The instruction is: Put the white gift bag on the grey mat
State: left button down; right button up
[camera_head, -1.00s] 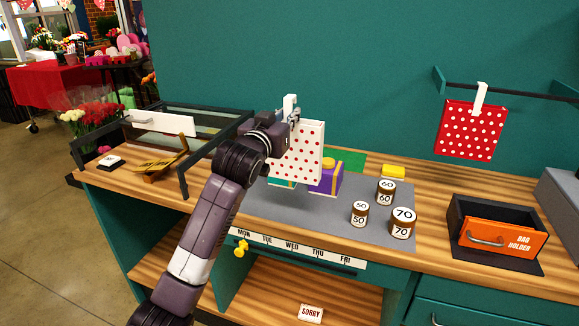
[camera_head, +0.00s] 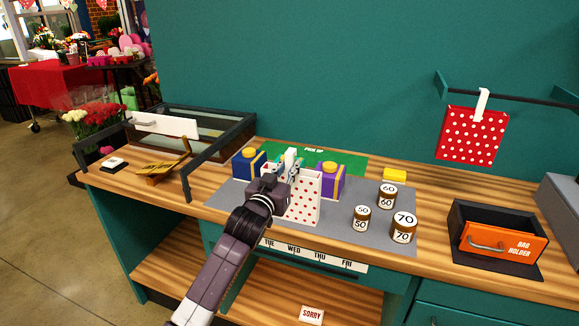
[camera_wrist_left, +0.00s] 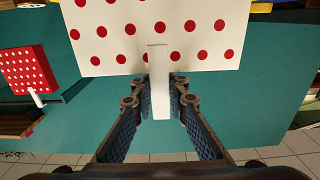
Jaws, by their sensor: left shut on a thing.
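The white gift bag with red dots (camera_head: 305,200) is upright over the grey mat (camera_head: 335,222), in front of the purple box. I cannot tell whether its base touches the mat. My left gripper (camera_head: 288,168) is shut on the bag's white handle strap at its top. The left wrist view shows the strap (camera_wrist_left: 160,85) between the fingers (camera_wrist_left: 160,98), with the dotted bag (camera_wrist_left: 150,40) beyond them. My arm hides part of the bag's left side. My right gripper is not in view.
A blue gift box (camera_head: 248,164) and a purple one (camera_head: 330,180) stand behind the bag. Several brown jars, one marked 70 (camera_head: 403,228), stand on the mat's right. A red dotted bag (camera_head: 472,135) hangs at right above an orange-fronted holder (camera_head: 500,243).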

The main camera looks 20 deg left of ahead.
pick_arm(q)
jog(key=shift+f, duration=0.1)
jog(key=c, duration=1.9)
grip_release()
jog(key=shift+s, duration=0.1)
jog(key=s, duration=0.4)
jog(key=s+b, duration=0.1)
jog(key=s, duration=0.3)
jog(key=s+b, duration=0.1)
jog(key=s, duration=0.2)
jog(key=shift+s+a, duration=0.25)
jog(key=shift+s, duration=0.15)
